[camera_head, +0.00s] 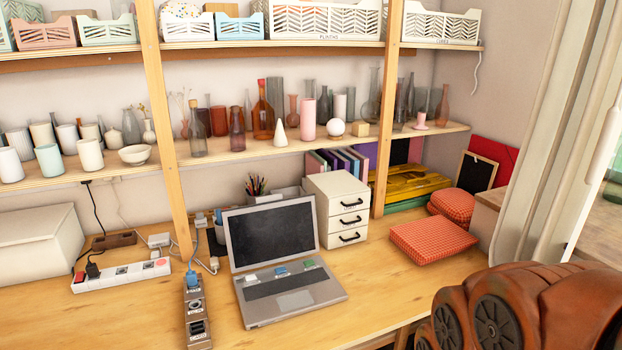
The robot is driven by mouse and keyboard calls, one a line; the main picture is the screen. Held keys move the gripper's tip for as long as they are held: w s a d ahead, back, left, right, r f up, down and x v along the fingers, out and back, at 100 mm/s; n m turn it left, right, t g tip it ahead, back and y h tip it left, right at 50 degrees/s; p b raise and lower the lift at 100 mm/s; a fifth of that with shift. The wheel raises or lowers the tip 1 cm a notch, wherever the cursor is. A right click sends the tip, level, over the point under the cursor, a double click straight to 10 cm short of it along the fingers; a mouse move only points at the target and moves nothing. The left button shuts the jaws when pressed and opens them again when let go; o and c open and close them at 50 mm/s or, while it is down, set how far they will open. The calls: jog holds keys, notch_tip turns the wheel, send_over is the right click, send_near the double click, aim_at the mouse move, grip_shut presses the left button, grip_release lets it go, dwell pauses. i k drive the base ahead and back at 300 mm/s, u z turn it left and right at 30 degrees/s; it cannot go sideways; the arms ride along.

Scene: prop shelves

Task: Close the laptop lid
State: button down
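The laptop stands open on the wooden table. Its lid (272,236) is raised, leaning slightly back, with a dark screen facing me. Its silver base (322,291) lies flat, with a dark keyboard and a touchpad. Several small flat items lie in a row at the rear of the base near the hinge, among them a blue one (282,271) and a green one (310,264). My gripper is not in view.
A grey socket block (196,312) stands close left of the laptop, with a white power strip (122,274) farther left. A white drawer box (338,208) stands behind right. A red checked cushion (432,241) lies right. Wooden posts and laden shelves rise behind.

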aim_at(274, 229)
jog(key=z, duration=0.05)
jog(key=i, duration=0.6)
jog(key=u, duration=0.7)
jog(key=i, duration=0.6)
jog(key=u, duration=0.7)
